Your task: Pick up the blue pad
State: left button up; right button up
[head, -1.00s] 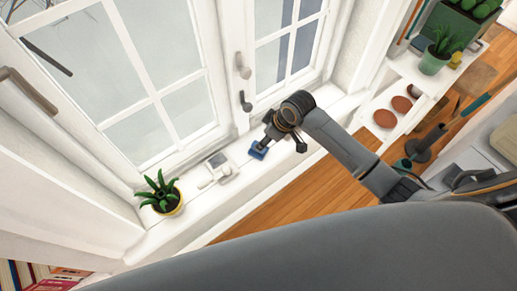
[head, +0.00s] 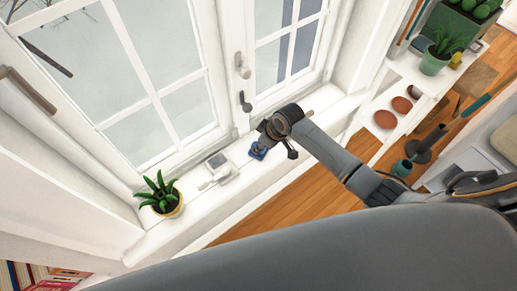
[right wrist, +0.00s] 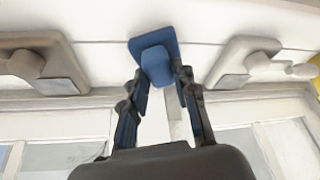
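The blue pad (head: 257,153) lies on the white window sill, partly hidden by my right gripper in the head view. In the right wrist view the blue pad (right wrist: 157,68) shows a flat square plate with a rounded raised block on it. My right gripper (right wrist: 161,75) has one finger on each side of this block, close to it. The fingers are apart, and I cannot tell whether they touch the block. In the head view my right gripper (head: 261,142) is at the pad from above. My left gripper is out of view.
A white device (head: 219,166) stands on the sill left of the pad, and a potted plant (head: 161,194) stands farther left. The window handle (head: 244,101) is behind the gripper. A shelf with reddish round items (head: 384,119) is at the right.

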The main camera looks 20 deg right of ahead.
jog(key=c, duration=0.3)
jog(key=shift+c, duration=0.2)
jog(key=shift+r, duration=0.65)
jog(key=s+r+p, duration=0.1)
jog(key=s+r, duration=1)
jog(key=s, duration=0.3)
jog(key=shift+d+r, duration=0.2)
jog(key=shift+r, duration=0.15)
